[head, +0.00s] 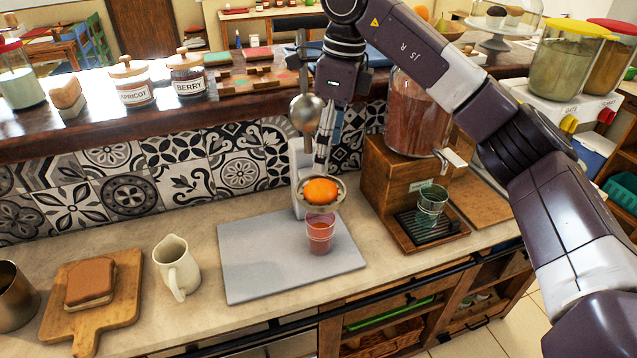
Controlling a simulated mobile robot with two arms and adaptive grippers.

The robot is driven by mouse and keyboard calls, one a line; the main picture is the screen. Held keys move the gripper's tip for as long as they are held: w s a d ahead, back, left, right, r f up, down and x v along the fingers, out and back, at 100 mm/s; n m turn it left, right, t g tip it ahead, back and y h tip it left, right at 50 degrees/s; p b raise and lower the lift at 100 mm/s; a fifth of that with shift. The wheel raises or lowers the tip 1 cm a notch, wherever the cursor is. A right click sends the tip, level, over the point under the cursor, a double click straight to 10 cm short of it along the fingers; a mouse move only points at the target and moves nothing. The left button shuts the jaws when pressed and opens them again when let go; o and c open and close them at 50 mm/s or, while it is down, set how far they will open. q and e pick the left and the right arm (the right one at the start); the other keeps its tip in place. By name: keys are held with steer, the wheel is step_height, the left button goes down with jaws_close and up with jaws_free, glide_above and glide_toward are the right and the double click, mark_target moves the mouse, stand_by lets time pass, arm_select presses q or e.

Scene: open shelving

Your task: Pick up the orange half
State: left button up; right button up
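The orange half (321,191) sits in the round metal bowl of a white citrus press (299,199), above a cup of reddish drink (320,233). My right gripper (321,168) points down just above and behind the orange half, with its fingers close to the bowl. The fingers look narrow and near each other; whether they are shut or touch the orange cannot be told. The press's metal dome (306,112) is raised beside the gripper on its left. My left gripper is not in view.
A grey board (255,262) lies under the cup. A white pitcher (176,267) and bread on a wooden board (110,318) are left. A raised ledge with jars runs behind.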

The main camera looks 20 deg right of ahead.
mark_target(321, 184)
steer(key=f, duration=0.2)
steer(key=f+p, duration=0.1)
steer(key=f, duration=0.1)
steer(key=a+f+p, duration=0.1)
steer(key=f, duration=0.1)
steer(key=shift+f, duration=0.25)
steer(key=shift+w+a+f, duration=0.1)
steer(key=shift+w+f, duration=0.05)
steer(key=shift+f, duration=0.25)
steer(key=shift+c, duration=0.3)
steer(key=c, duration=1.2)
steer(key=shift+r, duration=0.1)
